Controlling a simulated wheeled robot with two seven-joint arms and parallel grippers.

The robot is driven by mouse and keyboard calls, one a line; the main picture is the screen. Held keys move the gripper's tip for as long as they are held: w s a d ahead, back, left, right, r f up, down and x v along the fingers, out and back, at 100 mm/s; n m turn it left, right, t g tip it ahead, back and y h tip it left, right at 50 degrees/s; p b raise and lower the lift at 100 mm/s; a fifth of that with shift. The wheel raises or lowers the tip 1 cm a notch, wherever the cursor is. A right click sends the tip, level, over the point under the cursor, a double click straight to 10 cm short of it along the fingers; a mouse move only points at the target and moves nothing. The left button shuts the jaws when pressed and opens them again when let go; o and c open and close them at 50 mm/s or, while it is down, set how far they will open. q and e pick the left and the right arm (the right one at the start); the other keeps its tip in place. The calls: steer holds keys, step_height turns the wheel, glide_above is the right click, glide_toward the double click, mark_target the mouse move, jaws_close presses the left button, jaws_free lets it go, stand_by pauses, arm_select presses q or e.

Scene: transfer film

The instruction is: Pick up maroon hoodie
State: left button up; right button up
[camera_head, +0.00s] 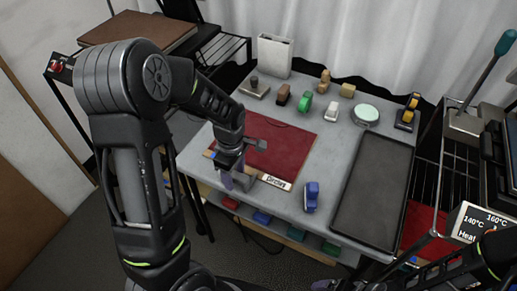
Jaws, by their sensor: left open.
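The maroon hoodie (285,151) lies flat on the grey table, left of its middle, with its left part hidden behind my left arm. My left gripper (243,173) is open at the hoodie's front left edge, close above the table. I cannot tell whether its fingers touch the cloth. A pale label (276,183) with dark lettering lies at the hoodie's front edge, just right of the gripper. My right arm (455,269) shows in the bottom right corner, and its gripper is not visible.
A dark tray (373,190) covers the table's right side. A blue object (311,197) stands near the front edge. Several small coloured objects, a round pale green dish (365,115) and a white holder (275,56) line the back. A wire rack (456,160) stands at the right.

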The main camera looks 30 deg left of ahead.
arm_select(q)
steer(key=shift+f, duration=0.25)
stand_by(0.5)
steer(key=shift+c, duration=0.3)
jaws_close()
stand_by(1.1)
